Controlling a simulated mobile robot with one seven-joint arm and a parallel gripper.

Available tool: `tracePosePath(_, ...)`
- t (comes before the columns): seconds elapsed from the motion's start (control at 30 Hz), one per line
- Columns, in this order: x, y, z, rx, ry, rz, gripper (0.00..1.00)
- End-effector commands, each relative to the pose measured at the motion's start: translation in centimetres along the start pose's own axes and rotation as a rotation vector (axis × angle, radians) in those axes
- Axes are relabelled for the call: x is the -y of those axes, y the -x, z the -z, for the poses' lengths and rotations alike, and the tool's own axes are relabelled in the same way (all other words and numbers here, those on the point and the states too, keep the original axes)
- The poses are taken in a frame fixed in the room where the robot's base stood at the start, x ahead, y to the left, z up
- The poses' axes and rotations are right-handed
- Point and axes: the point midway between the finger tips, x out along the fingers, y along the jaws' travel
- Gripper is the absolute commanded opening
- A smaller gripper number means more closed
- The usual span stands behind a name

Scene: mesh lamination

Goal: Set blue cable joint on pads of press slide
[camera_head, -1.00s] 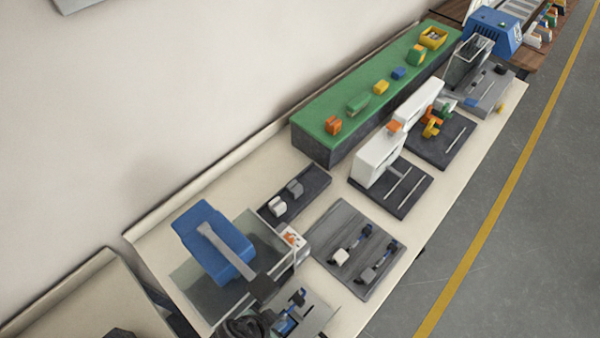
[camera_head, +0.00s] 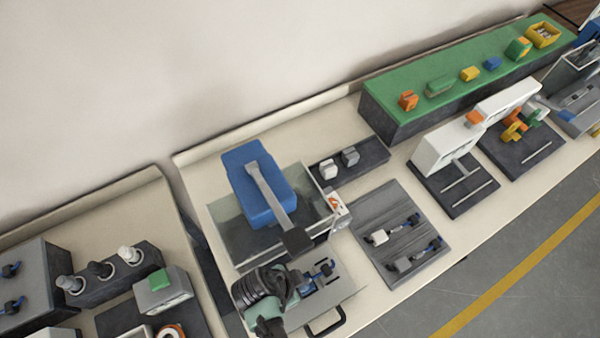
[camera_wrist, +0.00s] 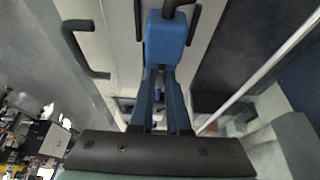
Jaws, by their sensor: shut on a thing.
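The blue cable joint (camera_wrist: 167,38) is between the fingertips of my gripper (camera_wrist: 160,72) in the wrist view, with a dark cable at its top edge. In the head view my gripper (camera_head: 308,281) is over the pale press slide (camera_head: 345,291), in front of the press (camera_head: 252,180) with its blue top and grey lever. The slide's black handle (camera_head: 325,324) also shows in the wrist view (camera_wrist: 82,48). Two dark bars, perhaps pads, flank the joint in the wrist view. Whether the joint touches the slide is unclear.
A grey grooved tray (camera_head: 377,213) holds two cable pieces with white and grey bodies to the right. A dark block with two small parts (camera_head: 375,150) stands behind. White machines (camera_head: 440,150) and a long green-topped bench (camera_head: 425,94) are farther right. A gap separates the left table.

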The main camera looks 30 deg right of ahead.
Motion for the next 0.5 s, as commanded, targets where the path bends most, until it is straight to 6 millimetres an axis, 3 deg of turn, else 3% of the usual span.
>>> tracePosePath(0.5,0.03,-0.42,-0.16,0.0,0.0,0.0,0.0)
